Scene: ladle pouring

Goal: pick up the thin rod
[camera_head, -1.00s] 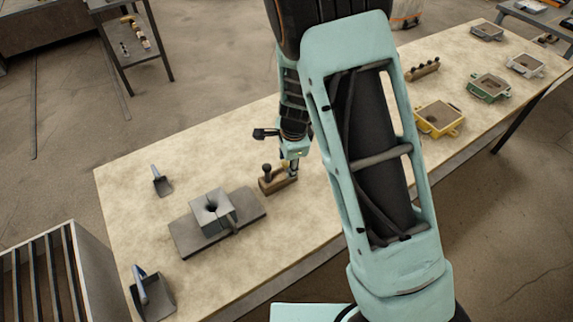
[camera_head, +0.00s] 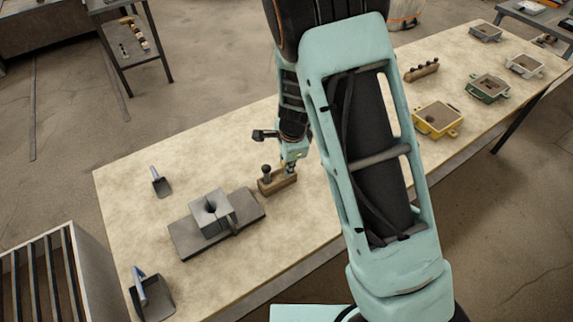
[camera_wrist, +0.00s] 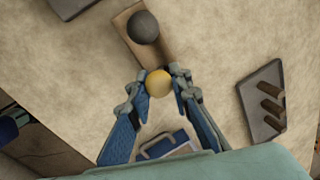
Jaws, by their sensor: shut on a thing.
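A small wooden block (camera_head: 278,182) stands on the long table and holds a dark round-topped tool (camera_head: 266,173), which also shows in the wrist view (camera_wrist: 143,26). My gripper (camera_wrist: 159,86) is over the block's other end, shut on a yellow ball-like top (camera_wrist: 158,80). I take this to be the thin rod's top, seen end-on; its shaft is hidden below. In the head view my gripper (camera_head: 290,170) is low, right at the block. Whether the rod still stands in the block cannot be told.
A grey split block (camera_head: 212,212) sits on a flat plate (camera_head: 185,240) to the left. Two scoops (camera_head: 160,185) (camera_head: 152,298) lie farther left. A yellow box (camera_head: 437,118), a green box (camera_head: 488,88) and a wooden rack (camera_head: 421,70) are to the right.

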